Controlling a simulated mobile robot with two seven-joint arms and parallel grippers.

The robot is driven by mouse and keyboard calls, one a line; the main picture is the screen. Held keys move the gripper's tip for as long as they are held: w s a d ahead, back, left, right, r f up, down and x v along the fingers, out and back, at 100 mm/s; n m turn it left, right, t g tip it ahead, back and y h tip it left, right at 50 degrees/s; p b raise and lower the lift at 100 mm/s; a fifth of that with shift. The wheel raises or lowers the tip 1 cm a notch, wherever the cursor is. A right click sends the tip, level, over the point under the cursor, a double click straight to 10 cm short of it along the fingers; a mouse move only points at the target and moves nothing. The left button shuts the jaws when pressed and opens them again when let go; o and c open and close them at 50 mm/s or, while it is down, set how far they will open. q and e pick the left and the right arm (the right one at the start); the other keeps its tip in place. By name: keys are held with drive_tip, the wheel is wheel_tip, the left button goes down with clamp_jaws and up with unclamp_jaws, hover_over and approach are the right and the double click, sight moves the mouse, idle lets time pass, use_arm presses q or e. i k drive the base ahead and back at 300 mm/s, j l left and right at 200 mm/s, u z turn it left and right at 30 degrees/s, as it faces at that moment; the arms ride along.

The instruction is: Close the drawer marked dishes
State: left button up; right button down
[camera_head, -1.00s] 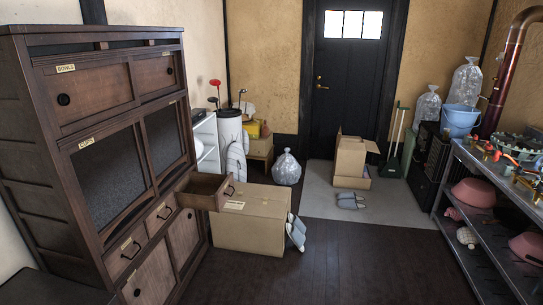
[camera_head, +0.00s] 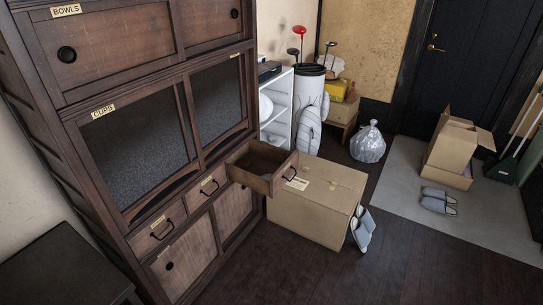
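A tall dark wooden cabinet (camera_head: 88,185) stands at the left, with labelled doors and a row of small drawers. One drawer (camera_head: 284,180) is pulled out, with a dark handle on its front; its inside looks empty. No readable label shows on this drawer's front. Two neighbouring drawers, one (camera_head: 209,188) in the middle and one (camera_head: 157,233) at the left, are shut; their small labels are too small to read. Neither of my grippers is in view.
A cardboard box (camera_head: 312,212) stands on the floor below and beside the open drawer, with slippers (camera_head: 362,229) leaning at its right side. A dark low surface (camera_head: 62,268) is at the lower left. The dark floor in front is clear.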

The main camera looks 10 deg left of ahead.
sight(264, 158)
drive_tip(key=i+l+u, duration=0.2)
drive_tip(key=i+u, duration=0.25)
drive_tip(key=i+l+u, duration=0.25)
drive_tip(key=u, duration=0.2)
drive_tip(key=i+l+u, duration=0.25)
drive_tip(key=l, duration=0.25)
drive_tip(key=i, duration=0.05)
